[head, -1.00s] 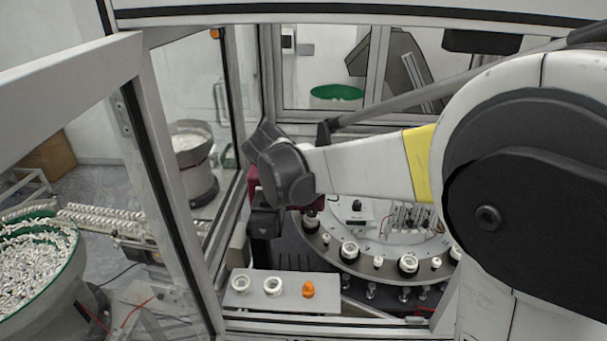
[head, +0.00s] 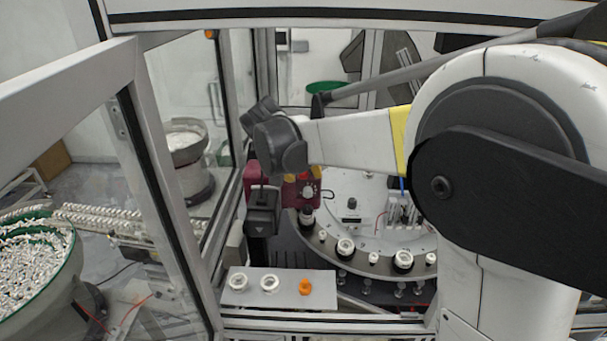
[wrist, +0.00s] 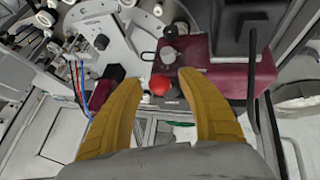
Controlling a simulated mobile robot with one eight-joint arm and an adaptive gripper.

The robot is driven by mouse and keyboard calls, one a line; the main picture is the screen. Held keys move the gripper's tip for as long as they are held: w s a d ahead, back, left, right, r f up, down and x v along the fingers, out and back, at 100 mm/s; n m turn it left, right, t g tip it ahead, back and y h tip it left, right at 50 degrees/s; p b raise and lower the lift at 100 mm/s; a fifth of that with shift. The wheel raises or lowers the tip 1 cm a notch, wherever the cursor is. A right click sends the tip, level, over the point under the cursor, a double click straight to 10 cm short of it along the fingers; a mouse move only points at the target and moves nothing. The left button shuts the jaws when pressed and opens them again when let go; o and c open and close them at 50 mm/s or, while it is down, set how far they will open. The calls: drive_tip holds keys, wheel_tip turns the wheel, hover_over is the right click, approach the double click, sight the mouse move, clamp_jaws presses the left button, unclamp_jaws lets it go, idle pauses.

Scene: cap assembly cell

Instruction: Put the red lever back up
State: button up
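The red ball knob of the lever (wrist: 160,85) shows in the wrist view, in front of the dark red housing (wrist: 225,80). My gripper (wrist: 160,78) has its two yellow fingers spread apart, with the knob between them in the picture. I see no contact, and the depth between fingers and knob is hard to judge. In the head view the dark red housing (head: 291,192) stands below my wrist.
A black box (head: 262,212) sits on the housing's left side. A round indexing table (head: 385,255) with white and black parts lies to the right. A grey plate (head: 253,291) in front carries two white rings and an orange part (head: 305,287). Frame posts stand at left.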

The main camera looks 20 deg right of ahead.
drive_tip(key=v, duration=1.2)
